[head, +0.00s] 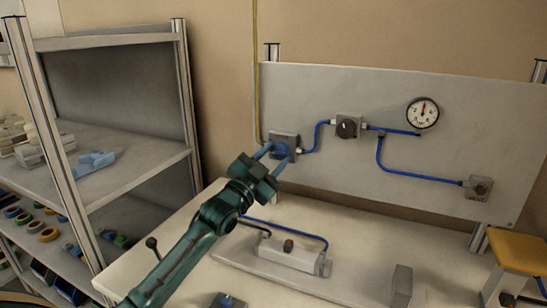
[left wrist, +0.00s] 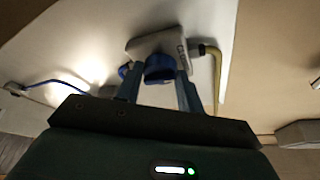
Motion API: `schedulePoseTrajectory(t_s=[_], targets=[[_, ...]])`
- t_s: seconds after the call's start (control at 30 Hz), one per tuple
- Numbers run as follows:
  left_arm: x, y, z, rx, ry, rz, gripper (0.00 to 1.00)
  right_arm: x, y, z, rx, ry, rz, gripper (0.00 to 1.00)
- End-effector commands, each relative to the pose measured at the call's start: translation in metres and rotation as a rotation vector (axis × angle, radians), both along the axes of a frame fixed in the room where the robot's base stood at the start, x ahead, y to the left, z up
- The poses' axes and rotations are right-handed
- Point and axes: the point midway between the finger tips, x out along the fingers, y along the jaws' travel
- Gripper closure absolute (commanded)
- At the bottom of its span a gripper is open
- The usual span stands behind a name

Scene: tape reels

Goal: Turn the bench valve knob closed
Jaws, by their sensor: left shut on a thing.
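The valve knob (head: 281,149) is blue and round, on a grey block (head: 290,138) at the left end of the upright grey panel. My left gripper (head: 273,152) reaches up to it, with one finger on each side, and is shut on the knob. In the left wrist view the blue knob (left wrist: 160,68) sits between the two fingers (left wrist: 160,85), in front of its pale block (left wrist: 150,43). The knob's exact turn angle cannot be told. My right gripper is not in view.
Blue tubing links the valve to a black knob (head: 347,128), a dial gauge (head: 423,112) and a grey fitting (head: 478,188). A yellow hose (head: 256,80) drops to the valve. A fixture (head: 288,255) stands on the bench below. Shelves (head: 130,178) stand left, a stool (head: 517,250) right.

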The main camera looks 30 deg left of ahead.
Motion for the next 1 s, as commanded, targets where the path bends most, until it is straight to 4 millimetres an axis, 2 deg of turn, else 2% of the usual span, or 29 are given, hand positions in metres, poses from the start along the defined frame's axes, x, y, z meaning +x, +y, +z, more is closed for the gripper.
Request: schedulePoseTrajectory(t_s=[0.47,0.5,0.77,1.0], targets=[[0.0001,0.0,-0.0003,-0.015,0.0,0.001,0.85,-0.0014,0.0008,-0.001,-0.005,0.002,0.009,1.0],[0.0001,0.0,-0.0003,-0.014,0.0,0.001,0.62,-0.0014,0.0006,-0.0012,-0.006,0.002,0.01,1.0],[0.0001,-0.0001,0.0,-0.014,-0.001,0.0,0.41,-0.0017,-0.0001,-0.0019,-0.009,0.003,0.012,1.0],[-0.0006,0.0,-0.0004,-0.014,-0.001,0.0,0.41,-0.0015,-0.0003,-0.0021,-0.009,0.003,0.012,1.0]])
